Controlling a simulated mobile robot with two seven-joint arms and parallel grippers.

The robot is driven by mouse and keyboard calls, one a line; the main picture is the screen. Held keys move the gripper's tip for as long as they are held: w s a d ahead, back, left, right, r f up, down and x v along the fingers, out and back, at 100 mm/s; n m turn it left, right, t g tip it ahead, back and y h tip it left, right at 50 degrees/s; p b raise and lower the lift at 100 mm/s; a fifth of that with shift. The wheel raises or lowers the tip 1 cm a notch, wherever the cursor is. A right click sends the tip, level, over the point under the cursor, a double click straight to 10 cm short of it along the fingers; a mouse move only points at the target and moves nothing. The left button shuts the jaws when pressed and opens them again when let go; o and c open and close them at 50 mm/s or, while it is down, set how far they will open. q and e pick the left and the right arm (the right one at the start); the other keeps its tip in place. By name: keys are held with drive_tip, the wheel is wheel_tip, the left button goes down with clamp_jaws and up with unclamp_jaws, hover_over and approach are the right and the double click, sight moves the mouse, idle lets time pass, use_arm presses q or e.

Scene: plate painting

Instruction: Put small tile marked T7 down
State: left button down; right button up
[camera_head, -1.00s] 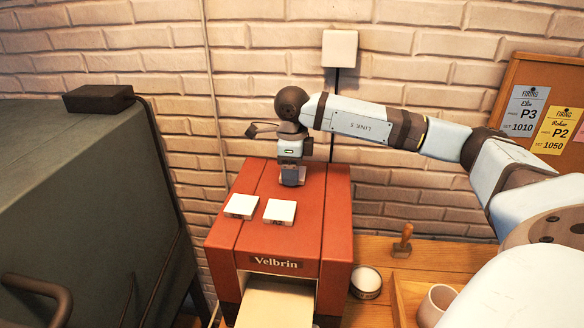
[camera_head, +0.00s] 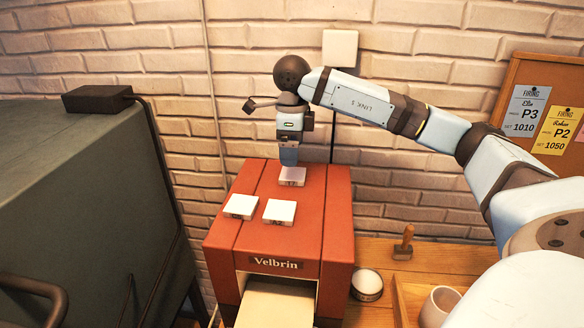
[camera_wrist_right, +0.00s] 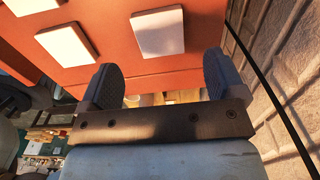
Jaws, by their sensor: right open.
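The small white tile marked T7 (camera_head: 291,177) lies flat on the top of the red-orange Velbrin machine (camera_head: 320,215), toward its back. My right gripper (camera_head: 289,163) is open and empty just above it. Two other white tiles, the left one (camera_head: 240,206) and the right one (camera_head: 279,211), lie nearer the machine's front edge. In the right wrist view the spread fingers of my right gripper (camera_wrist_right: 160,80) have nothing between them. My left gripper is not in view.
A dark green kiln-like box (camera_head: 80,200) stands at the left. A brick wall (camera_head: 400,60) is close behind the machine. On the wooden table at the right are a round white-topped pot (camera_head: 367,283), a stamp (camera_head: 404,243) and a cup (camera_head: 438,305) in a tray.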

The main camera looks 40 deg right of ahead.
sight(292, 173)
wheel_tip(292, 173, up, 6)
drive_tip(key=shift+b, duration=0.3)
idle(0.5)
